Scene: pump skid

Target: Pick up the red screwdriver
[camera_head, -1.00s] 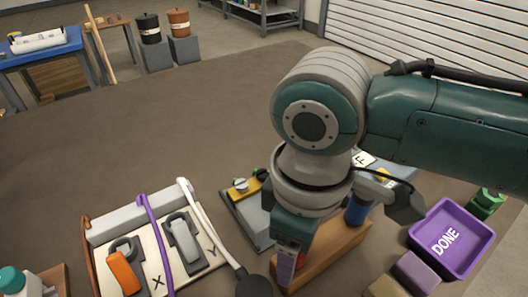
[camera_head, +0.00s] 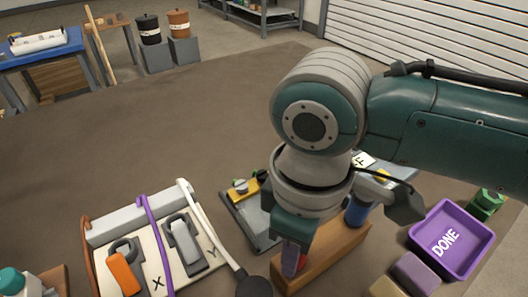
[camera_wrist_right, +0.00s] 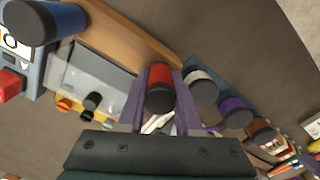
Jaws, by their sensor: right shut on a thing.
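The red screwdriver (camera_wrist_right: 160,88) shows its red handle and dark end between the purple fingers of my right gripper (camera_wrist_right: 161,100) in the wrist view. The gripper is shut on the handle. My left gripper is not in view.
A blue handle (camera_head: 356,211) stands at the block's far end. A purple DONE tray (camera_head: 452,262) lies right.

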